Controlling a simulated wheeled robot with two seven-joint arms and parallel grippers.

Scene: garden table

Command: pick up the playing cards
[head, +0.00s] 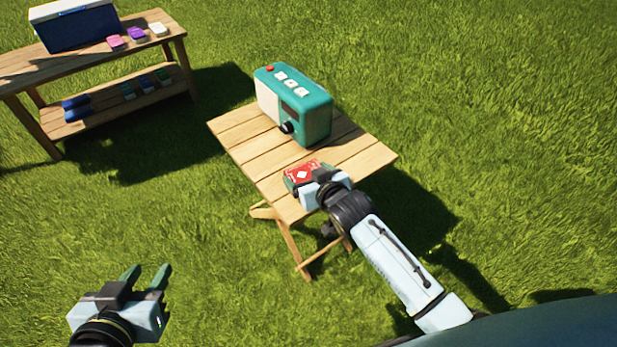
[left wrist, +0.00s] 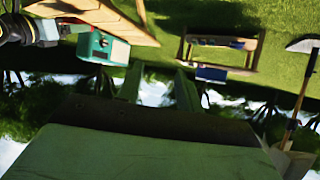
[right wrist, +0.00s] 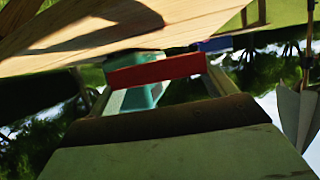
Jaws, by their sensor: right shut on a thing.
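The playing cards (head: 302,172) are a red pack with a white diamond on top. In the head view they are at the front part of the small wooden table (head: 240,137), between the fingers of my right gripper (head: 303,177). In the right wrist view the red pack (right wrist: 155,70) spans between the two fingertips, close to the table's planks. I cannot tell whether the pack still touches the table. My left gripper (head: 147,278) is open and empty over the grass at lower left, away from the table. Its fingers (left wrist: 158,86) also show apart in the left wrist view.
A teal and white radio (head: 295,105) stands on the table behind the cards. A wooden bench (head: 95,65) at upper left holds a blue cooler (head: 80,27) and several small coloured packs (head: 137,34), with blue rolled items (head: 77,108) on its shelf. Grass lies open around.

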